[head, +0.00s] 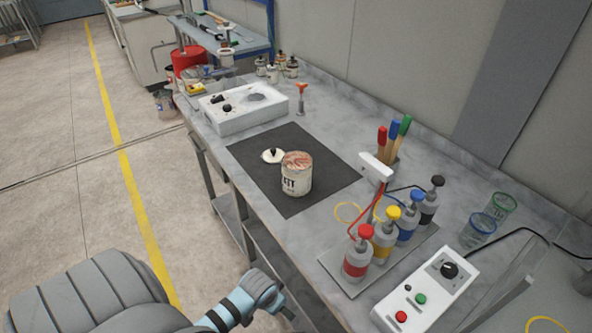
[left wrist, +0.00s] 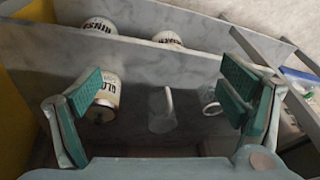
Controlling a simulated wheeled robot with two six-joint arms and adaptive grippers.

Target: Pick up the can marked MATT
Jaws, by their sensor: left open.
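An open can (head: 297,175) with a cream label and reddish-brown contents stands upright on a dark mat (head: 325,160) on the bench in the head view. Only the end of its label shows, seemingly ending in T. My left gripper (head: 268,294) is low at the bench's front edge, apart from that can. In the left wrist view my left gripper (left wrist: 165,95) is open and empty. My right gripper is not in view.
A knobbed lid (head: 272,155) lies beside the open can. Pump bottles (head: 384,240) and a control box (head: 428,290) stand to the right. Clear vessels (left wrist: 161,110) and another can (left wrist: 168,38) show in the wrist view.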

